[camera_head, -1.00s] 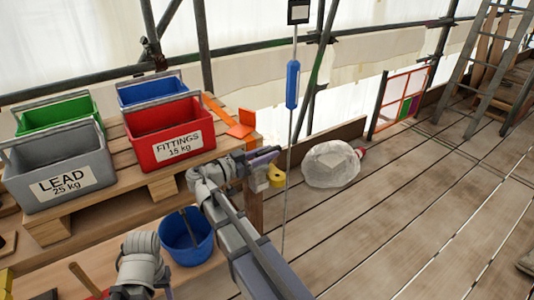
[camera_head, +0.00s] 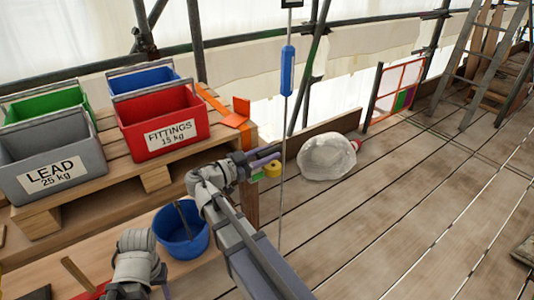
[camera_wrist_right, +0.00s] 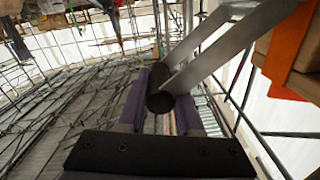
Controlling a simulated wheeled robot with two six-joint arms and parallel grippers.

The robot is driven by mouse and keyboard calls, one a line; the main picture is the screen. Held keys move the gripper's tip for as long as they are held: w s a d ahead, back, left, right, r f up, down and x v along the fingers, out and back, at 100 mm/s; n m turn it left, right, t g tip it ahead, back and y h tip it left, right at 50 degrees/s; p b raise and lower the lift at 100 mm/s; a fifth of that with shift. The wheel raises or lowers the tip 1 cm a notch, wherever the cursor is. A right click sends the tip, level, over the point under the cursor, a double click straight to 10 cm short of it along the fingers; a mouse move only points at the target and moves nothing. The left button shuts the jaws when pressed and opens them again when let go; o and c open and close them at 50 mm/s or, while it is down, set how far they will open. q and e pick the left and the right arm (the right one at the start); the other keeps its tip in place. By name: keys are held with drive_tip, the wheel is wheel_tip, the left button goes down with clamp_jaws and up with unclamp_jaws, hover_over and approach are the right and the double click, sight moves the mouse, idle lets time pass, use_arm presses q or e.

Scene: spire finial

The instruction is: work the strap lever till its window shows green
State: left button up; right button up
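My right gripper (camera_head: 266,160) is at the right end of the pallet. In the right wrist view its purple fingers (camera_wrist_right: 165,112) lie on either side of the lever's black round handle (camera_wrist_right: 160,92), and it looks shut on it. Two grey lever arms (camera_wrist_right: 215,50) run from the handle to the upper right. A small green patch (camera_head: 256,177), perhaps the window, shows just below the gripper, beside a yellow round part (camera_head: 272,168). The orange strap (camera_head: 236,113) lies over the pallet's end. My left arm is at the bottom left; its gripper is largely cut off.
The pallet (camera_head: 155,180) bears a grey LEAD crate (camera_head: 50,165), a red FITTINGS crate (camera_head: 160,120), and green and blue crates. A blue bucket (camera_head: 181,235) stands below. A thin rod with a blue handle (camera_head: 287,70) hangs near my gripper. A white sack (camera_head: 326,158) lies beyond.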

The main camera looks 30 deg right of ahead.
drive_tip(key=o, duration=0.4)
drive_tip(key=shift+a, duration=0.1)
drive_tip(key=a, duration=0.7)
drive_tip(key=shift+s+a, duration=0.3)
drive_tip(key=shift+s, duration=0.05)
drive_tip(key=s+a+n+y+p, duration=0.4)
drive_tip(key=a+n+y+p, duration=0.1)
drive_tip(key=a+n+p, duration=0.2)
drive_tip(key=s+a+n+g+y+p, duration=0.1)
drive_tip(key=s+a+n+y+p, duration=0.3)
drive_tip(key=a+n+y+p, duration=0.2)
drive_tip(key=s+a+r+n+y+p, duration=0.1)
drive_tip(key=s+a+n+y+p, duration=0.3)
drive_tip(key=a+n+p, duration=0.4)
drive_tip(key=shift+s+a+n+y+p, duration=0.2)
drive_tip(key=shift+n+y+p, duration=0.25)
drive_tip(key=shift+n, duration=0.1)
drive_tip(key=shift+s+a+n+y+p, duration=0.2)
drive_tip(key=shift+n+y+p, duration=0.25)
drive_tip(key=shift+n, duration=0.1)
